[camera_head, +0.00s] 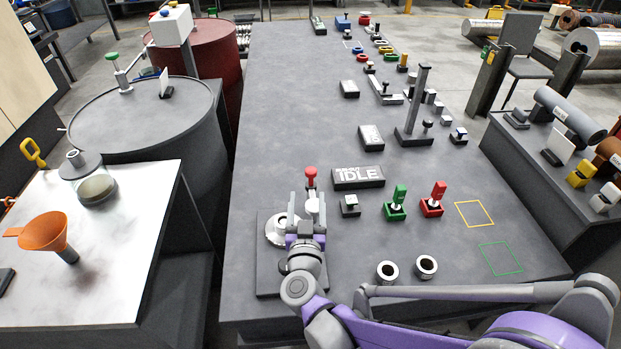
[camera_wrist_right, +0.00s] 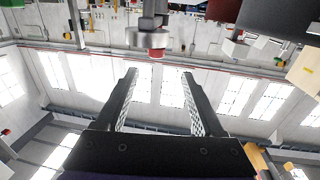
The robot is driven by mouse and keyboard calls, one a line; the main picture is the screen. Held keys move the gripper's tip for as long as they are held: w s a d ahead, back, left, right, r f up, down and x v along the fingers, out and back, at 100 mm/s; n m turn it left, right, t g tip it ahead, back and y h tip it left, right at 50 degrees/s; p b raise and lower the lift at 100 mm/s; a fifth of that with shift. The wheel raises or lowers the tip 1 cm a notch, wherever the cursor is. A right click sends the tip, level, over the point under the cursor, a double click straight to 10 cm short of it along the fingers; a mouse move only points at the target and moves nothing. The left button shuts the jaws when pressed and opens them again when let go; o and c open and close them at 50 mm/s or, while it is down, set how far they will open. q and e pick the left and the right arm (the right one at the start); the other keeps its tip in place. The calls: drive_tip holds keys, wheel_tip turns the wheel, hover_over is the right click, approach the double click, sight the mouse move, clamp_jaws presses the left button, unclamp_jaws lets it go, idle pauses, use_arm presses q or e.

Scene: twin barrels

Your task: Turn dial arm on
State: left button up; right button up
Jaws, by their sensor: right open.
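The dial arm shows as a silver lever with a red knob (camera_head: 310,173) on top, near the front left of the long dark table. A pale round dial (camera_head: 274,232) sits beside it on a dark plate, partly hidden by my gripper. My right gripper (camera_head: 306,215) is just in front of the knob, with its fingers pointing toward it. In the right wrist view the fingers (camera_wrist_right: 159,78) are spread with nothing between them. The red knob (camera_wrist_right: 156,54) shows beyond their tips, under a grey stem in this inverted view. My left gripper is out of sight.
An "IDLE" display block (camera_head: 358,178) stands behind the dial. A small black-based switch (camera_head: 350,205), a green lever (camera_head: 397,201) and a red lever (camera_head: 434,199) stand to the right. Two metal rings (camera_head: 387,271) (camera_head: 425,266) lie near my arm. The table's middle left is clear.

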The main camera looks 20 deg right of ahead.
sight(311, 176)
drive_tip(key=shift+w+d+f+h, duration=0.1)
drive_tip(key=shift+d+f+h, duration=0.15)
drive_tip(key=shift+h, duration=0.05)
drive_tip(key=shift+w+d, duration=0.25)
drive_tip(key=shift+w, duration=0.1)
drive_tip(key=x, duration=0.9)
drive_tip(key=shift+w+d, duration=0.15)
drive_tip(key=shift+w, duration=0.15)
clamp_jaws()
idle(0.5)
